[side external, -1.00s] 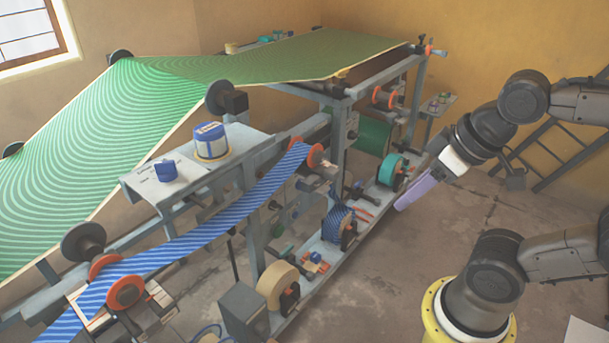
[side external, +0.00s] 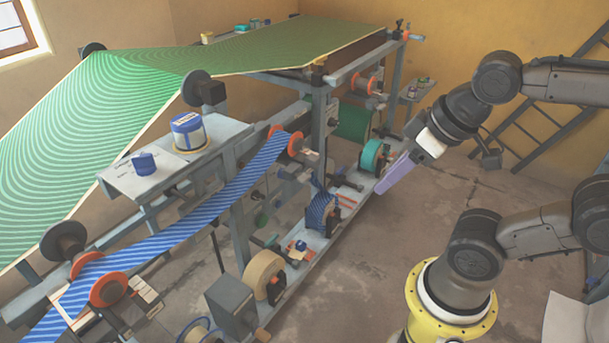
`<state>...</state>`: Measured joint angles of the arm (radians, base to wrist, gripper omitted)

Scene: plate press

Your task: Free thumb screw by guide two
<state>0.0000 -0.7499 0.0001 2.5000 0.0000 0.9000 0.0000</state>
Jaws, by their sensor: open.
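My gripper (side external: 384,186) has lavender fingers and points down and left, in front of the right end of the press frame. The fingers overlap in this view, but the gripper is open, with nothing seen between them. The teal roll (side external: 371,155) on the lower shelf appears just left of the fingers; I cannot tell the gap in depth. Guide rollers with orange flanges carry the blue striped web (side external: 200,226), one at its upper end (side external: 295,144) and one at its lower end (side external: 109,290). I cannot tell which is guide two. The thumb screw is too small to make out.
The lower shelf (side external: 345,193) carries a blue striped roll (side external: 320,212) and a tan roll (side external: 262,273). A blue-and-white canister (side external: 188,132) and a blue cup (side external: 144,163) stand on the grey side table (side external: 125,181). Floor right of the press is clear up to my yellow base.

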